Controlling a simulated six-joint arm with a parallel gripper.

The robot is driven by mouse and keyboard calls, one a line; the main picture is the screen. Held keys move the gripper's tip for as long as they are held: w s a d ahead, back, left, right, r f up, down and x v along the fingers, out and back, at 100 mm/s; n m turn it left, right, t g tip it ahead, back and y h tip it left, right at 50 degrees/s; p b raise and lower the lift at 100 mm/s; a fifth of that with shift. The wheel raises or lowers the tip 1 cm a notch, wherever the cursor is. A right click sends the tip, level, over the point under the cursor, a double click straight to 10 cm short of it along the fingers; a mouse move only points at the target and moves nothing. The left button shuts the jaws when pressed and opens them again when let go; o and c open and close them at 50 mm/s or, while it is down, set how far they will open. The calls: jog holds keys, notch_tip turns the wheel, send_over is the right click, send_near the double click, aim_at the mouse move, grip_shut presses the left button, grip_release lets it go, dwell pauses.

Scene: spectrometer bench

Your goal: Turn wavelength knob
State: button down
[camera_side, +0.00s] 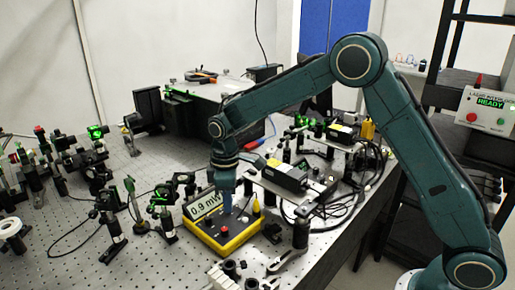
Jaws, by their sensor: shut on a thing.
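The yellow power meter (230,243) sits on the perforated bench top, with a lit display (207,205) reading 0.9 mW. A small red knob or button (224,229) shows on its dark front panel. My gripper (227,209) points straight down over the meter's panel, just right of the display. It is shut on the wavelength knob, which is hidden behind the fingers.
Optics mounts (110,215) with green laser spots stand at left. A black laser module (286,176) and loose cables lie close on the right. A clamp fork (287,261) lies in front.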

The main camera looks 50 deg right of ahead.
jog(key=c, duration=1.3)
grip_release()
jog(key=shift+c, duration=0.2)
notch_tip(320, 180, up, 14)
